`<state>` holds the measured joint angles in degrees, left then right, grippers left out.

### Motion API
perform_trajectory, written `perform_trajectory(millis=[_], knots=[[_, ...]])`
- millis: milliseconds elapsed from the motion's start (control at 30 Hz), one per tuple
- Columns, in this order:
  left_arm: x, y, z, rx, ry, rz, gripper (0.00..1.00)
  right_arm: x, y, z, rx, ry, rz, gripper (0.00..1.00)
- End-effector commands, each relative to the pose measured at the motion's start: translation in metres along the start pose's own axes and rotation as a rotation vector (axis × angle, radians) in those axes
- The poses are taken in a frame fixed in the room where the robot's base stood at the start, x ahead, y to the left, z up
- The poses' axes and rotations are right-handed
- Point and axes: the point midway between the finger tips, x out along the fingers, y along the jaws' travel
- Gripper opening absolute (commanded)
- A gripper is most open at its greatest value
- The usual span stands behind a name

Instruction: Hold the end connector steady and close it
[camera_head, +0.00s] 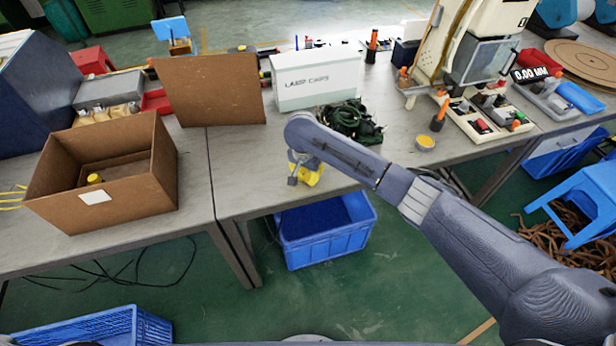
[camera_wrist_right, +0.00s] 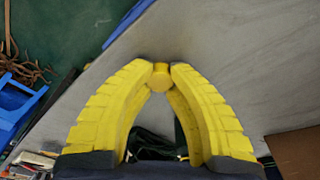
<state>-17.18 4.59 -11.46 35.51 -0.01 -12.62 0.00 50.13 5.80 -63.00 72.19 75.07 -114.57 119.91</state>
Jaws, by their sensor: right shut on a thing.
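My right gripper (camera_wrist_right: 160,72) has yellow fingers that meet at their tips on a small round yellow end connector (camera_wrist_right: 159,79). In the head view my right gripper (camera_head: 308,174) hangs over the front part of the grey table (camera_head: 245,200), and the connector is hidden there or too small to tell. A similar small yellow piece (camera_head: 95,179) lies in the open brown cardboard box (camera_head: 110,205) on the left table. My left gripper is in neither view.
A bundle of dark green cable (camera_head: 352,121) lies just behind my right gripper. A white box (camera_head: 316,78) and an upright brown board (camera_head: 208,90) stand further back. A blue crate (camera_head: 325,243) is on the floor below the table edge. The table left of my gripper is clear.

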Motion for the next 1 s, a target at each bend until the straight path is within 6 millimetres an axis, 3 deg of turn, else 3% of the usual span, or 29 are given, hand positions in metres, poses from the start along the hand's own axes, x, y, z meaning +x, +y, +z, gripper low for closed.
perform_trajectory(millis=[367, 567, 800, 1000], knots=[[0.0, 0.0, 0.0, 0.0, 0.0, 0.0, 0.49, -0.024, -0.001, -0.004, 0.0, 0.001, -0.002, 0.07], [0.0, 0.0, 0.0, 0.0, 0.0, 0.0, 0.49, -0.064, 0.0, -0.011, -0.002, 0.004, -0.003, 0.07], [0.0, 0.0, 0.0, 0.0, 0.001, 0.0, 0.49, -0.124, 0.0, -0.021, -0.002, 0.007, -0.002, 0.07], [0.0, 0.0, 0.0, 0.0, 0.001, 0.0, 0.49, -0.16, 0.0, -0.026, -0.002, 0.005, -0.002, 0.07]])
